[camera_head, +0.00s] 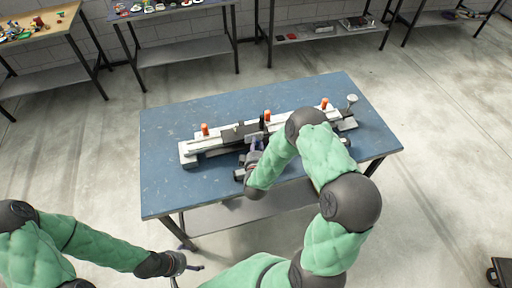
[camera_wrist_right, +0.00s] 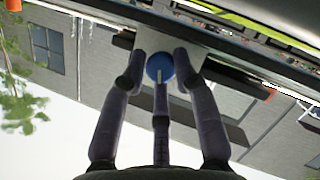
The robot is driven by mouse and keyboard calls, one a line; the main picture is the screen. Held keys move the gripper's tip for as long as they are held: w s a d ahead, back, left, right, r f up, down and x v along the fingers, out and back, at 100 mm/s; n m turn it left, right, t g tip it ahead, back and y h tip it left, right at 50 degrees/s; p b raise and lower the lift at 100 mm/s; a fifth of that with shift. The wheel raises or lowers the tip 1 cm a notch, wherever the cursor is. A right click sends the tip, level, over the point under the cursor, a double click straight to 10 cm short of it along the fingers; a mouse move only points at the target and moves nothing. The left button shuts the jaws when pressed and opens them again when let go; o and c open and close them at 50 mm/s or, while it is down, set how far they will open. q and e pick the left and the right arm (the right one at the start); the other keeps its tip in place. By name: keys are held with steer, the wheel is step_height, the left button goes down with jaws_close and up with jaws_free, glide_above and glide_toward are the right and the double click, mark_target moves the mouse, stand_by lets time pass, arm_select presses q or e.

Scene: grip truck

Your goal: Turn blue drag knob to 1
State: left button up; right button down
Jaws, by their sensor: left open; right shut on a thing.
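The blue drag knob (camera_wrist_right: 159,64) is in the upper middle of the right wrist view, on the front of the grip truck's grey body. A pale mark shows on its lower face; no numbers are readable. My right gripper (camera_wrist_right: 160,76) has its fingers around the knob and is shut on it. In the head view the right gripper (camera_head: 252,149) is at the front middle of the grip truck (camera_head: 190,152), and the arm hides the knob. My left gripper (camera_head: 190,268) is open and empty, low at the left, apart from the table.
The table's left side is bare. Other benches (camera_head: 180,20) stand along the back wall.

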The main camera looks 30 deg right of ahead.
steer(key=shift+s+a+f, duration=0.1)
steer(key=shift+f, duration=0.15)
stand_by(0.3)
steer(key=c, duration=1)
jaws_free()
steer(key=shift+r, duration=0.1)
steer(key=v, duration=1.2)
steer(key=shift+a, duration=0.1)
